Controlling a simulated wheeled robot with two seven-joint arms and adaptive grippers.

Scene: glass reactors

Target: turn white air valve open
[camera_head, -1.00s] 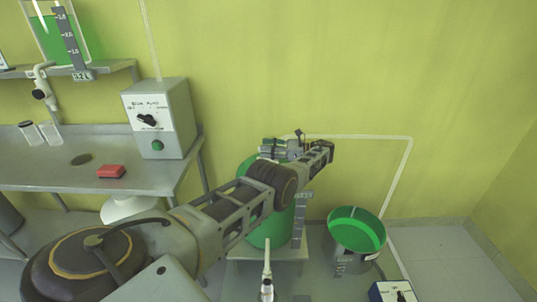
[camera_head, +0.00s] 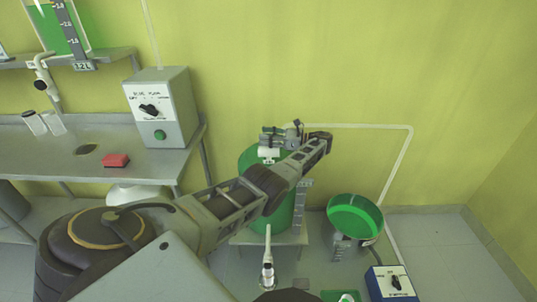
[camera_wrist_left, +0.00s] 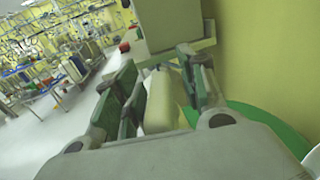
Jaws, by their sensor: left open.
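My left gripper (camera_head: 270,140) is at the top of a green vessel (camera_head: 250,160) by the yellow wall. In the left wrist view its fingers (camera_wrist_left: 160,95) are apart, with a cream-white block-like part (camera_wrist_left: 161,108) between them. A small white part (camera_head: 268,152), probably the white air valve, shows just under the gripper in the head view. I cannot tell whether the fingers touch it. My arm hides part of the vessel. My right gripper is not in view.
A grey pump box (camera_head: 174,105) and a red block (camera_head: 115,160) sit on the left bench. A green-lined bucket (camera_head: 355,215) and a blue control box (camera_head: 391,284) stand on the right. A white pipe (camera_head: 350,126) runs along the wall. A white-handled tap (camera_head: 267,262) stands in front.

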